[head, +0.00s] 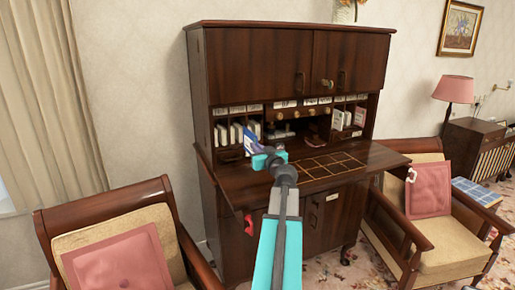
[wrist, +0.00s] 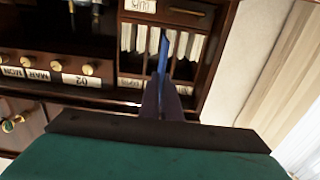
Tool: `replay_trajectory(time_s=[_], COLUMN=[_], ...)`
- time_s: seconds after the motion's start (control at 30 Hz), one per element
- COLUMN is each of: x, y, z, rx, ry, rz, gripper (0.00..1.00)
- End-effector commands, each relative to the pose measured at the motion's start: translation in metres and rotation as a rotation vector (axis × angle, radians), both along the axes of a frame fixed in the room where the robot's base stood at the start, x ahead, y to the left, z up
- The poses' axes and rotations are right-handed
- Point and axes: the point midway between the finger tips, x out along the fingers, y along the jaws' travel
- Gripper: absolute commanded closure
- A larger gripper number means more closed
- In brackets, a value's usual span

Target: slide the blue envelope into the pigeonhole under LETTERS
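The blue envelope (head: 250,139) stands on edge in my gripper (head: 262,154), in front of the left pigeonholes of the dark wooden desk (head: 250,65). In the wrist view the envelope (wrist: 163,52) shows as a thin blue edge. My gripper's dark fingers (wrist: 161,98) are shut on its near end. Its far end lies in front of slots with white papers (wrist: 190,45); I cannot tell whether it has entered one. White labels (head: 237,109) run above the pigeonholes, too small to read in the head view, so I cannot pick out LETTERS.
The fold-down writing surface (head: 325,166) lies under my arm and is mostly bare. Small drawers with brass knobs (wrist: 57,66) and date labels stand beside the slots. Papers (head: 337,120) fill the right pigeonholes. Armchairs with pink cushions (head: 118,262) stand on both sides.

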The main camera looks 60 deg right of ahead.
Motion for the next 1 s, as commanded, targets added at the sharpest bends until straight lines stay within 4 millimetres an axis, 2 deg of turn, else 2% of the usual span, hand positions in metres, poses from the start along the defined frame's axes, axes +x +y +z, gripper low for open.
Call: replay_trajectory(time_s=[0.4,1.0], x=[-0.002,0.022], y=[0.001,-0.016], z=[-0.002,-0.003], rx=[-0.003,-0.003], ry=[-0.003,-0.002], rz=[0.0,0.001], gripper=[1.0,1.0])
